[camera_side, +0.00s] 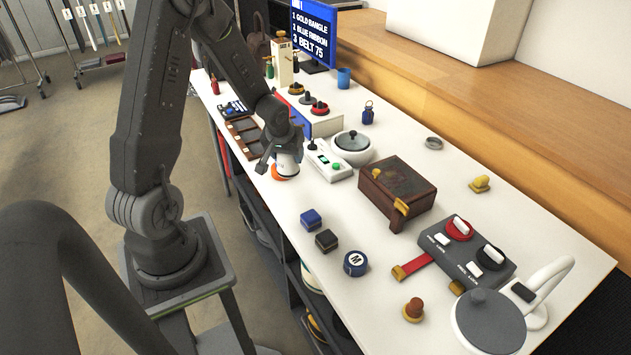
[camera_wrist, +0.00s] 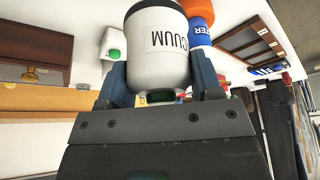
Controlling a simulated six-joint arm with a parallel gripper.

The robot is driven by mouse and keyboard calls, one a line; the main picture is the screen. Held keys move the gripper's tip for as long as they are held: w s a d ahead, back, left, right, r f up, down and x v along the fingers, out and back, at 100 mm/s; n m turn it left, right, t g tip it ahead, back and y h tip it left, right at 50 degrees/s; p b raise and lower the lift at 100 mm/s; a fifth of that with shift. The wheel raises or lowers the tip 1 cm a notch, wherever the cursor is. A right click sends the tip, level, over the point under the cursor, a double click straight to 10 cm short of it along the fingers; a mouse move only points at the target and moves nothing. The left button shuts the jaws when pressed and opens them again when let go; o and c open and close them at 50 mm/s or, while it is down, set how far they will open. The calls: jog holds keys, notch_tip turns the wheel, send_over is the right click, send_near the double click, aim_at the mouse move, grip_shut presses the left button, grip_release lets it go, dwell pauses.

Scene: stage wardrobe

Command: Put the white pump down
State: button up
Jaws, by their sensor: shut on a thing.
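My gripper (camera_side: 281,148) is low over the left front part of the white table, shut on the white pump (camera_side: 289,164). In the wrist view the white pump (camera_wrist: 157,48) fills the space between my two fingers, with dark letters ending in "CUUM" on its side. An orange and blue thing (camera_wrist: 201,30) with lettering stands right behind it in that view; its orange part (camera_side: 277,172) peeks out beside the pump in the side view. I cannot tell whether the pump's base touches the table.
A white box with a green button (camera_side: 329,161) and a white pot with a dark lid (camera_side: 352,148) stand close to the right. A brown chest (camera_side: 397,192) and small blue and dark boxes (camera_side: 311,219) are nearer the camera. A compartmented brown tray (camera_side: 243,134) lies behind.

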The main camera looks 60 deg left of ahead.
jog(key=shift+w+d+f, duration=0.75)
jog(key=shift+w+f, duration=0.3)
jog(key=shift+f, duration=0.35)
jog(key=shift+w+d+f, duration=0.7)
jog(key=shift+w+f, duration=0.3)
jog(key=shift+f, duration=0.45)
jog(key=shift+w+d+f, duration=0.75)
jog(key=shift+w+f, duration=0.3)
jog(key=shift+f, duration=0.35)
jog(key=shift+f, duration=0.1)
jog(key=o, duration=1.1)
